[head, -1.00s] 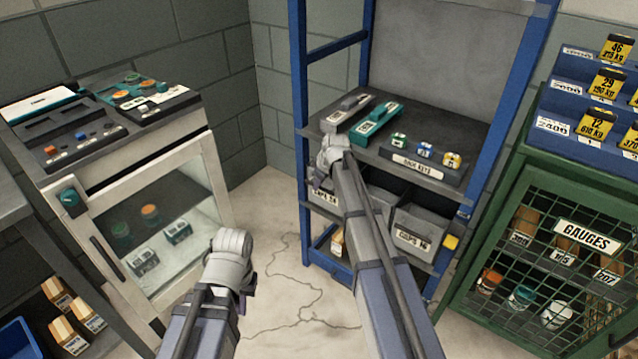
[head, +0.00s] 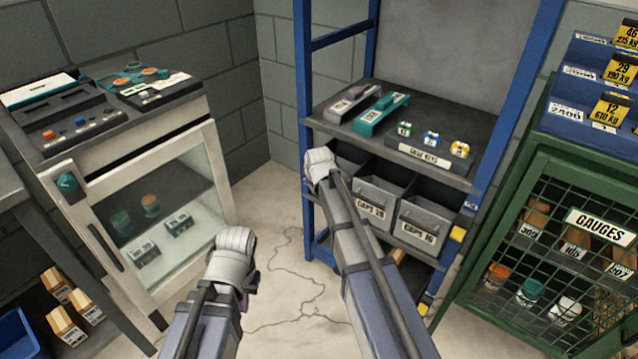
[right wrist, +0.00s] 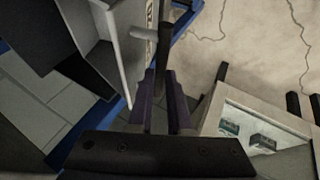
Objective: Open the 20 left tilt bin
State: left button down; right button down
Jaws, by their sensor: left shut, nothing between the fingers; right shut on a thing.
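A row of grey tilt bins sits under the worktop of the blue rack. The middle bin (head: 376,193) carries a label that looks like "CAPS 20". The right bin (head: 424,217) reads "CAPS 16". The left end of the row is mostly hidden behind my right gripper (head: 320,165) and arm. In the right wrist view the purple fingers of the right gripper (right wrist: 166,95) are shut at a grey bin handle (right wrist: 146,34), beside a pale labelled bin front (right wrist: 116,45). How far that bin is tilted is unclear. My left gripper (head: 240,280) is shut and empty, its fingertips mostly hidden.
A glass-fronted cabinet (head: 165,215) with a control panel stands at left. A green mesh gauge cabinet (head: 560,240) stands at right. The rack's worktop (head: 430,115) holds grey and teal tools and a gate-key block (head: 432,163). Bare floor lies between the cabinet and the rack.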

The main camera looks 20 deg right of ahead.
jog(key=s+a+f+h+b, duration=0.1)
jog(key=s+a+f+b, duration=0.2)
jog(key=f+b, duration=0.1)
jog(key=shift+a+t+b, duration=0.25)
jog(key=shift+t+b, duration=0.15)
jog(key=shift+b, duration=0.05)
jog(key=shift+a+f, duration=0.1)
jog(key=shift+f, duration=0.05)
dwell(0.6)
jog(key=c, duration=0.8)
grip_release()
jog(key=shift+c, duration=0.2)
jog(key=p+v, duration=0.6)
jog(key=v, duration=0.2)
